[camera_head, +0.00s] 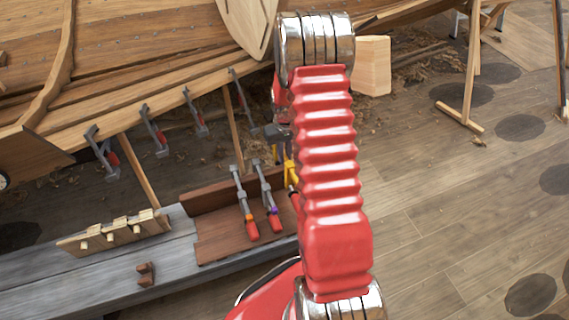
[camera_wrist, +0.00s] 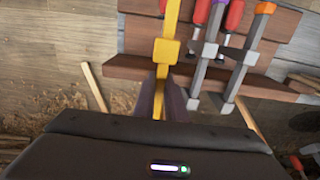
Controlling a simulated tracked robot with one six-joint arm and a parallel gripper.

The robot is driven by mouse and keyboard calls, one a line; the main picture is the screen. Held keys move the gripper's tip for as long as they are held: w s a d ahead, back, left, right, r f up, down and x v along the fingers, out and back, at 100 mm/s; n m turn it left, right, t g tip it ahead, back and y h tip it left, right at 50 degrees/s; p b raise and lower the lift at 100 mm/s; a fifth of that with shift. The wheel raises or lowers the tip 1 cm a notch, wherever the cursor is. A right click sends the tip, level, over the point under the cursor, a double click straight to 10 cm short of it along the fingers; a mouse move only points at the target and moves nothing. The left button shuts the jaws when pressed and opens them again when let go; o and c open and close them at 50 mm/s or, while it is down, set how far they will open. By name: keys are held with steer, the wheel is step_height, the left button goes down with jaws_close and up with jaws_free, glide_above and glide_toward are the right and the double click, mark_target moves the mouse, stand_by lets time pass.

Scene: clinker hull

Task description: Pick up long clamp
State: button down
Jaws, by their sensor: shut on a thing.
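A yellow clamp (camera_wrist: 167,52), which I take for the long clamp, runs down the middle of the wrist view. My gripper (camera_wrist: 160,104) is shut on its bar, with a dark finger on each side. The clamp's lower end is hidden behind the gripper body. In the head view only part of the yellow clamp (camera_head: 291,173) shows at the right end of the brown rack, and my red arm hides the rest. I cannot tell whether it still touches the rack.
Two grey clamps with red handles stand in the brown rack (camera_head: 212,236), one orange-collared (camera_head: 250,222), one purple-collared (camera_head: 271,205). The rack is on a grey bench (camera_head: 60,285) with a pegged wooden block (camera_head: 115,234). Several clamps hang along the hull (camera_head: 160,70).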

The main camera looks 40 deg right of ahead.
step_height(320, 180, up, 9)
steer(key=shift+f, duration=0.1)
stand_by(0.3)
steer(key=shift+s, duration=0.1)
stand_by(0.5)
